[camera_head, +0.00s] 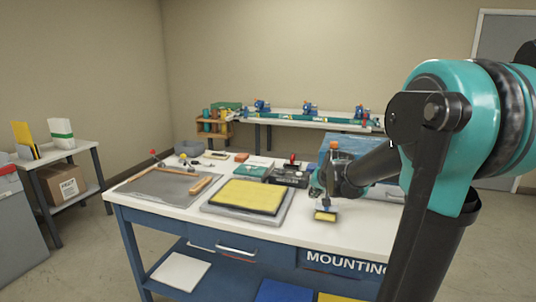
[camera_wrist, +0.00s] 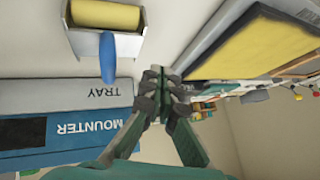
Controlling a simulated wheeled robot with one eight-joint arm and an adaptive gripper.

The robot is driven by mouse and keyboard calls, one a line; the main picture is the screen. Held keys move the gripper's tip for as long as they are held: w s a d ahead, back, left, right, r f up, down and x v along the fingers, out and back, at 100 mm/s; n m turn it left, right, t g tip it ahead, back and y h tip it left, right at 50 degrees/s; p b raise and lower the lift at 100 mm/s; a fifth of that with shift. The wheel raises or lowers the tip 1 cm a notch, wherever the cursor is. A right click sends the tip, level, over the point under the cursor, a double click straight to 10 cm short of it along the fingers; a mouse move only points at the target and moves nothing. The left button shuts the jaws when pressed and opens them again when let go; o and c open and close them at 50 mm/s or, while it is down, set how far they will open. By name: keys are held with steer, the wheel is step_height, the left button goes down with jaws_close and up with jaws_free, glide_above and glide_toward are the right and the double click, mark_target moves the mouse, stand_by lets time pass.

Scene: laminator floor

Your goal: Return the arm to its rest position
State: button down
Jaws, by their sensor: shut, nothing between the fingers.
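My arm reaches in from the right of the head view, bent at a large teal joint, with its dark forearm pointing left over the table. My gripper (camera_head: 331,186) is above the right part of the tabletop; its fingers are small and hard to make out there. In the wrist view my gripper (camera_wrist: 157,76) has its fingertips together with nothing between them. A yellow roller with a blue handle (camera_wrist: 106,16) rests just beyond the fingers, apart from them. In the head view the roller (camera_head: 325,215) is just below my gripper.
The blue-framed table has a white top (camera_head: 270,236). A yellow pad (camera_head: 248,196) lies on a grey board at its middle, a grey mat (camera_head: 160,187) at left. A blue box (camera_head: 350,146) stands behind my forearm. A shelf (camera_head: 80,153) stands at left.

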steer(key=s+f+n, duration=0.1)
steer(key=s+f, duration=0.1)
steer(key=s, duration=0.3)
steer(key=s+d+f+n+h, duration=0.1)
steer(key=s+f, duration=0.2)
steer(key=s, duration=0.3)
steer(key=s+d+f+n, duration=0.1)
steer(key=s+f, duration=0.2)
steer(key=s, duration=0.3)
steer(key=shift+d+g+h, duration=0.1)
steer(key=shift+g+h, duration=0.3)
steer(key=s+f+g, duration=0.2)
steer(key=s+f, duration=0.3)
steer(key=s, duration=0.5)
steer(key=shift+f, duration=0.4)
